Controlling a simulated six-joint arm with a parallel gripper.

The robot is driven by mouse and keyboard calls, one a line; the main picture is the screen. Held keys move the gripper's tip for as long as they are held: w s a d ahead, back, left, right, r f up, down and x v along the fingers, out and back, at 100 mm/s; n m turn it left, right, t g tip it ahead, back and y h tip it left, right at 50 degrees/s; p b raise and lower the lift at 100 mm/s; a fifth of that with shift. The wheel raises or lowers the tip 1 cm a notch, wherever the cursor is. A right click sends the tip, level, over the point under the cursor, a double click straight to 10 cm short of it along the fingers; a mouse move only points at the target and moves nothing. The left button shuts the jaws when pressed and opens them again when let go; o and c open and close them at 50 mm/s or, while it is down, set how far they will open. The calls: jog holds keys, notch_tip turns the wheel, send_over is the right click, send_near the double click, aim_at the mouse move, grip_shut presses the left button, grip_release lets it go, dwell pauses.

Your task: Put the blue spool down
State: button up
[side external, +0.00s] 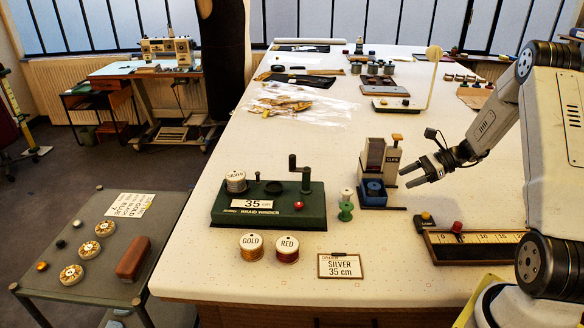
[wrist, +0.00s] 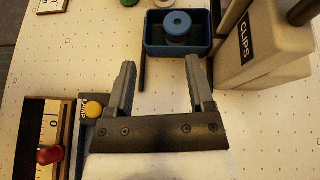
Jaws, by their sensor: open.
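The blue spool (wrist: 177,24) stands upright in a small dark blue tray (wrist: 153,50) in front of the clips dispenser. In the side view the spool (side external: 374,188) shows in the tray (side external: 363,199) at the dispenser's foot. My gripper (wrist: 158,66) is open and empty, with its two fingertips short of the tray and apart from the spool. In the side view my gripper (side external: 414,174) is to the right of the tray and above the table.
The clips dispenser (wrist: 262,50) stands close to my gripper's right in the wrist view. A small block with a yellow knob (wrist: 93,109) and a ruler box (wrist: 46,118) lie at left. The green braid winder (side external: 267,214) and a green spool (side external: 346,211) stand left of the tray.

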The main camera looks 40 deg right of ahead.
jog(key=a+n+g, duration=0.1)
jog(key=a, duration=0.1)
jog(key=a+n+g, duration=0.2)
jog(key=a, duration=0.1)
jog(key=a+n+g+h, duration=0.1)
jog(key=a+n, duration=0.1)
jog(key=a, duration=0.1)
jog(key=shift+a, duration=0.25)
jog(key=a+n+g+h, duration=0.1)
jog(key=a+n, duration=0.1)
jog(key=s+a+n+g+h, duration=0.1)
jog(key=a+n, duration=0.1)
jog(key=s+a+n+g+h, duration=0.1)
jog(key=a, duration=0.2)
jog(key=shift+r+n, duration=0.1)
jog(key=shift+n, duration=0.3)
jog(key=a+n+h, duration=0.1)
jog(key=n, duration=0.1)
jog(key=s+a+n+h, duration=0.1)
jog(key=a+n, duration=0.1)
jog(key=s+a+n+h, duration=0.1)
jog(key=a+n, duration=0.1)
jog(key=shift+s+r+g, duration=0.15)
jog(key=shift+r+g, duration=0.25)
jog(key=s+a+r+n+t+h, duration=0.1)
jog(key=s+a+n+t+h, duration=0.1)
jog(key=a+n, duration=0.4)
jog(key=shift+s+r+n+h, duration=0.2)
jog(key=shift+r+n+h, duration=0.15)
jog(key=shift+n, duration=1.05)
